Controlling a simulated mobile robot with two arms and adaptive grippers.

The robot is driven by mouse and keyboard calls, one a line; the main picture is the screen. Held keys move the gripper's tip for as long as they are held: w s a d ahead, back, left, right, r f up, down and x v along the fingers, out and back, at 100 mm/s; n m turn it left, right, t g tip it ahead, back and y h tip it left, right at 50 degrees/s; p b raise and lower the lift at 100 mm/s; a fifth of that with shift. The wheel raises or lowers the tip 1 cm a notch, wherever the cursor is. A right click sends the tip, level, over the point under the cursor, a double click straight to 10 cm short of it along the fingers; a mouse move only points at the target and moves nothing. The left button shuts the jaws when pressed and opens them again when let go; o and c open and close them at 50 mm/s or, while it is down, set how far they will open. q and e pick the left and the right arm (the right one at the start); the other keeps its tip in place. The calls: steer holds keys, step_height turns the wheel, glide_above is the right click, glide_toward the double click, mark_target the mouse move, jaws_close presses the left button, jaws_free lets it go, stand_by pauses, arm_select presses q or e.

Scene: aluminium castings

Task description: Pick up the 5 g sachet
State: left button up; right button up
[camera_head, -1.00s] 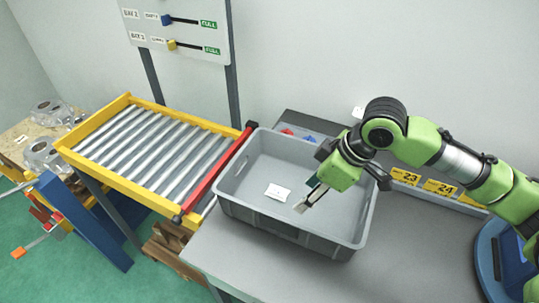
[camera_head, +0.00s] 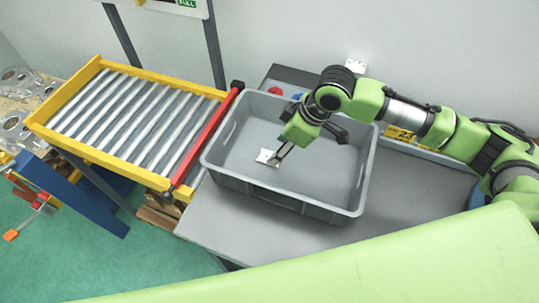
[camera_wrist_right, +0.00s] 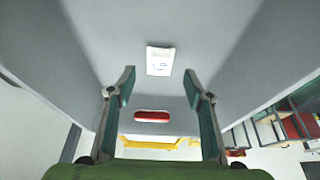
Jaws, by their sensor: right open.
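The white sachet (camera_head: 267,157) lies flat on the floor of the grey tote (camera_head: 333,208). My right gripper (camera_head: 281,156) reaches down into the tote, with its fingertips beside the sachet in the head view. In the right wrist view the sachet (camera_wrist_right: 160,61) lies ahead of the two spread fingers, in line with the gap between them. The right gripper (camera_wrist_right: 158,88) is open and empty. Print on the sachet is too small to read. My left gripper is not in view.
The tote stands on a grey table (camera_head: 230,232). A roller conveyor (camera_head: 125,118) with a yellow frame and red end bar (camera_head: 207,138) is to its left. Castings (camera_head: 18,125) lie at the far left. Number labels (camera_head: 398,132) line the table's back right.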

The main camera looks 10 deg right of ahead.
mark_target(264, 154)
steer(key=p+x, duration=0.1)
steer(key=x, duration=0.3)
steer(key=shift+w+a+f, duration=0.1)
steer(key=shift+f, duration=0.05)
steer(key=shift+a+f, duration=0.1)
steer(key=shift+f, duration=0.1)
steer(key=c, duration=1)
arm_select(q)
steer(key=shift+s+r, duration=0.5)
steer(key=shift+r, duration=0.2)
arm_select(e)
steer(key=shift+r, duration=0.2)
